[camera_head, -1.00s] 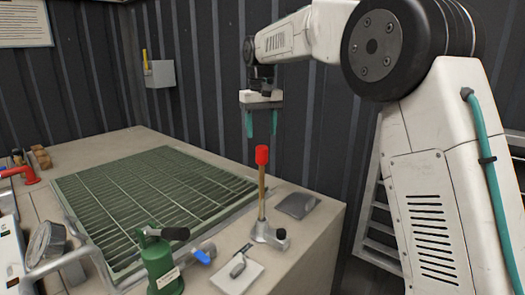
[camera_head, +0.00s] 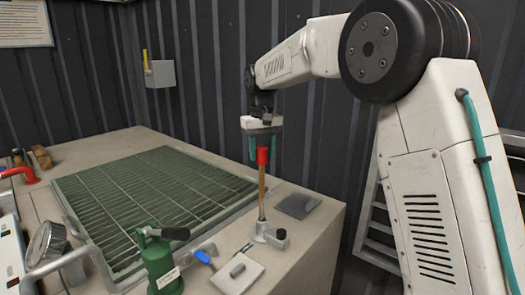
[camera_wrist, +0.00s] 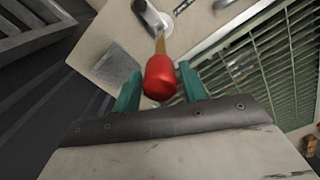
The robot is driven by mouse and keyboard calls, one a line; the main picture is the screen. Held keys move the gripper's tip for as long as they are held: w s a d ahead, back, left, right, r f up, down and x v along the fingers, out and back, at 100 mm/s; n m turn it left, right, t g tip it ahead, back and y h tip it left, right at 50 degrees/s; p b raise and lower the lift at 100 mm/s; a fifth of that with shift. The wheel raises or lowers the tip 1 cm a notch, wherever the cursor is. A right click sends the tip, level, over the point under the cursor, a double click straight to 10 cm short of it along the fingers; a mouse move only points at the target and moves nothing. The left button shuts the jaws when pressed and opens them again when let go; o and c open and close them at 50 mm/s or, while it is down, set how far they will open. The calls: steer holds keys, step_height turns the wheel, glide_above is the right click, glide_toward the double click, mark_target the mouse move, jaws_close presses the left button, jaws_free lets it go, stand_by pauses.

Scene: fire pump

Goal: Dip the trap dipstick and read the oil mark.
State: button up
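The dipstick has a red cap (camera_head: 262,156) on a tan rod (camera_head: 262,193). It stands upright in a metal fitting (camera_head: 268,235) on the bench. My gripper (camera_head: 262,155) points down over it, with its teal fingers on either side of the cap. In the wrist view my gripper (camera_wrist: 160,88) straddles the red cap (camera_wrist: 160,77); its fingers look spread, and the right one looks very close to the cap. Contact cannot be made out. The rod's lower end is hidden in the fitting, and no oil mark can be seen.
A green slatted grate (camera_head: 145,195) lies left of the dipstick. A green hand pump (camera_head: 160,262), a blue-handled valve (camera_head: 203,257) and a light plate (camera_head: 238,272) are in front. A grey pad (camera_head: 297,205) lies to the right. A corrugated wall (camera_head: 205,80) stands behind.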

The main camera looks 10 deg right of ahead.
mark_target(262, 185)
jaws_close()
step_height(262, 185, down, 14)
steer(key=shift+f, duration=0.2)
steer(key=shift+o, duration=2.2)
jaws_free()
steer(key=shift+f, duration=0.1)
step_height(262, 185, up, 8)
